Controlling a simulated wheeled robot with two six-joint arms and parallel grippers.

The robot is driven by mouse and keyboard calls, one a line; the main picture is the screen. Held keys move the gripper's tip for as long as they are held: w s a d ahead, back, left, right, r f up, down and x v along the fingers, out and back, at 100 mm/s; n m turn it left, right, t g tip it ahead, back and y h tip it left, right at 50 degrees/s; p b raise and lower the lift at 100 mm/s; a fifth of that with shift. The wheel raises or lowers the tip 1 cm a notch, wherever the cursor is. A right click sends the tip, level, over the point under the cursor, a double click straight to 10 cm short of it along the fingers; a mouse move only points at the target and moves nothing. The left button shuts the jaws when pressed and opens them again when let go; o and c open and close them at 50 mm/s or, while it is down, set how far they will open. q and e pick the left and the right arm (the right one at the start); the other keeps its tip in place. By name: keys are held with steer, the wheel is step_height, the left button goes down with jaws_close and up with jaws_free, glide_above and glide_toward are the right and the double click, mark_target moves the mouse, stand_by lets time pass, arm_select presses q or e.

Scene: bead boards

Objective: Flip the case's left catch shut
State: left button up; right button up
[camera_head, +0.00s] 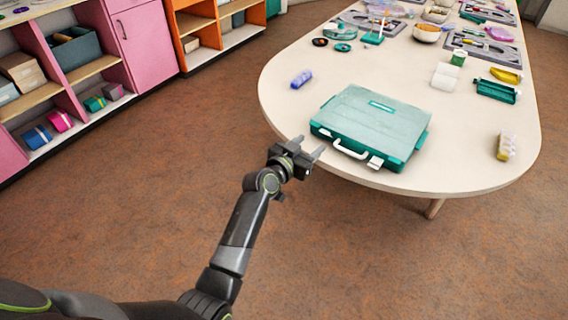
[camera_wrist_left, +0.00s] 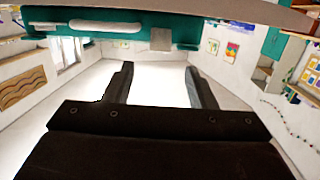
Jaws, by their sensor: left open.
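The teal case (camera_head: 372,120) lies closed, lid down, on the table's near left part, with a white handle (camera_head: 350,150) on its front. A white catch (camera_head: 375,162) sits right of the handle. The left catch is small and hard to make out in the head view; in the upside-down wrist view a grey tab (camera_wrist_left: 160,38) shows beside the handle (camera_wrist_left: 105,26). Whether it is flipped is unclear. My left gripper (camera_head: 308,146) is open and empty, just off the case's front left corner. It also shows in the wrist view (camera_wrist_left: 160,85). My right gripper is out of view.
The table's (camera_head: 450,182) near edge runs below the case. A blue-purple item (camera_head: 301,79) lies behind left, and a yellowish bead holder (camera_head: 506,146) stands to the right. Teal and yellow trays (camera_head: 497,91) lie behind right. The floor beside my arm is clear.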

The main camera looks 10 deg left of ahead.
arm_select(q)
steer(key=v, duration=1.1)
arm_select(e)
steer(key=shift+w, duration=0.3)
